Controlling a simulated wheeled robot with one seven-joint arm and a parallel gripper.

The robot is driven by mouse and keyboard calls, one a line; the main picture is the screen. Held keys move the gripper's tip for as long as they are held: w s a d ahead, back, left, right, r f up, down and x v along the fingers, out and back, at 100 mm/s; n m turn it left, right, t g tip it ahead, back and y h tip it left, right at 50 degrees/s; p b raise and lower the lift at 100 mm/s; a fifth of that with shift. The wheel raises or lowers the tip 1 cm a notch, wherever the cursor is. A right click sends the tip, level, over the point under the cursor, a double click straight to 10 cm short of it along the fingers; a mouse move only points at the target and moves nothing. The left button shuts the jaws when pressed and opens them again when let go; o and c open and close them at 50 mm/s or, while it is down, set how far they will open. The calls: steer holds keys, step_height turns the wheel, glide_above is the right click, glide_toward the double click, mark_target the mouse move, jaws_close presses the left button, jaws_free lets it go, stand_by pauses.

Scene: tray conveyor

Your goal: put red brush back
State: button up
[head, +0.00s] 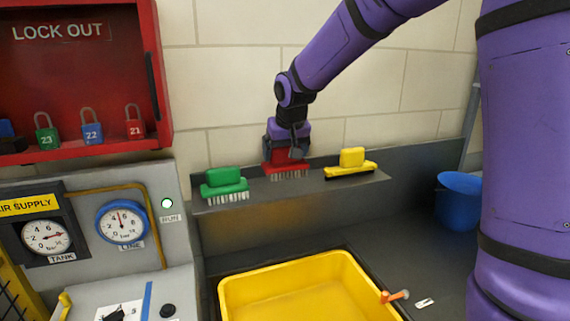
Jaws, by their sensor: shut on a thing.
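The red brush (287,167) is at the middle of the dark wall shelf (300,188), bristles down, between the two other brushes. My gripper (287,152) comes down on it from above and is shut on its upper part. The fingers and the grip hide most of the brush's handle. I cannot tell whether the bristles touch the shelf or hang just above it.
A green brush (225,184) stands left on the shelf and a yellow brush (351,163) right. Below are a yellow tub (235,292) and an orange-handled thing (396,296). A blue bucket (459,202) stands right. A red lockout cabinet (160,80) and gauge panel (180,215) are left.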

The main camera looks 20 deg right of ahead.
mark_target(285, 162)
steer(key=shift+w+f, duration=0.1)
steer(key=shift+f, duration=1.65)
steer(key=shift+f, duration=0.1)
steer(key=o, duration=0.7)
steer(key=s+d+r, duration=0.2)
steer(key=s+r, duration=0.9)
steer(key=r, duration=0.3)
steer(key=shift+t, duration=0.3)
steer(key=s+d+f, duration=0.1)
steer(key=s, duration=0.7)
steer(key=s+d+f, duration=0.1)
steer(key=s+d, duration=0.1)
steer(key=s, duration=0.6)
steer(key=s+d+f, duration=0.1)
steer(key=s+d, duration=0.1)
steer(key=s, duration=0.6)
steer(key=shift+f, duration=0.4)
